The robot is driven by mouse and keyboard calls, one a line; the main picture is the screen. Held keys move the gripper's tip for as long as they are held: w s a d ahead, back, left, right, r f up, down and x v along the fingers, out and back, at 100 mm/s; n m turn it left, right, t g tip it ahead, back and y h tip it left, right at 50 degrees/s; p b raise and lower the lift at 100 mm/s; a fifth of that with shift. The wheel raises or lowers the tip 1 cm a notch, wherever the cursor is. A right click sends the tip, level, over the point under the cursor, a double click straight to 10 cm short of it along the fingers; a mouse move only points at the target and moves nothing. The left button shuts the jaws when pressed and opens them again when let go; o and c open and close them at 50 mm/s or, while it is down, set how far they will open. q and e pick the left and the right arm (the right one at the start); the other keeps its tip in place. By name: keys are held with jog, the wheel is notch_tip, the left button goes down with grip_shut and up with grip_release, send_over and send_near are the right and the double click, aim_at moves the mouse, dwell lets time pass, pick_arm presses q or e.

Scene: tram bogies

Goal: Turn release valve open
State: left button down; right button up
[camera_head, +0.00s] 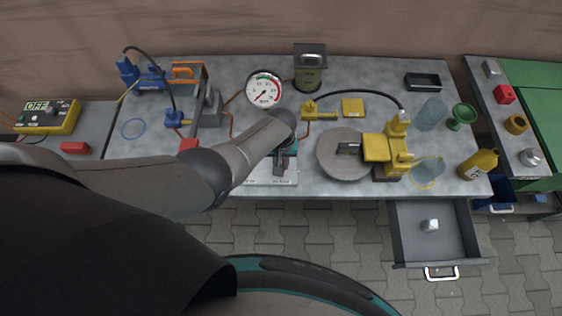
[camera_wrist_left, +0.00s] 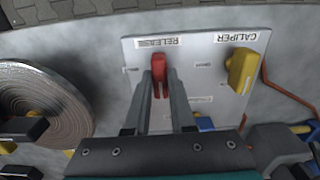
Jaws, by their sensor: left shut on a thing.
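The white valve panel (camera_wrist_left: 190,105) fills the middle of the left wrist view, with its labels RELEASE and CALIPER upside down. Under the RELEASE label is a red valve handle (camera_wrist_left: 159,71). The fingers of my left gripper (camera_wrist_left: 158,86) stand on either side of this handle and are shut on it. A yellow handle (camera_wrist_left: 242,70) sits under the CALIPER label, apart from my gripper. In the head view, my left gripper (camera_head: 285,163) is over the panel (camera_head: 268,180) at the table's front edge and hides the valves. My right gripper is not in view.
A round pressure gauge (camera_head: 265,90) stands behind the panel. A grey disc (camera_head: 340,165) with a yellow caliper (camera_head: 386,148) is to the right. An open drawer (camera_head: 430,240) juts out at the front right. A yellow OFF control box (camera_head: 48,117) is at far left.

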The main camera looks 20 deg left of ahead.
pick_arm(q)
jog(key=c, duration=0.8)
grip_release()
jog(key=shift+o, duration=0.2)
jog(key=shift+r, duration=0.15)
jog(key=shift+r+p, duration=0.3)
notch_tip(320, 180, up, 14)
jog(key=p, duration=0.6)
jog(key=shift+r, duration=0.15)
jog(key=shift+s, duration=0.15)
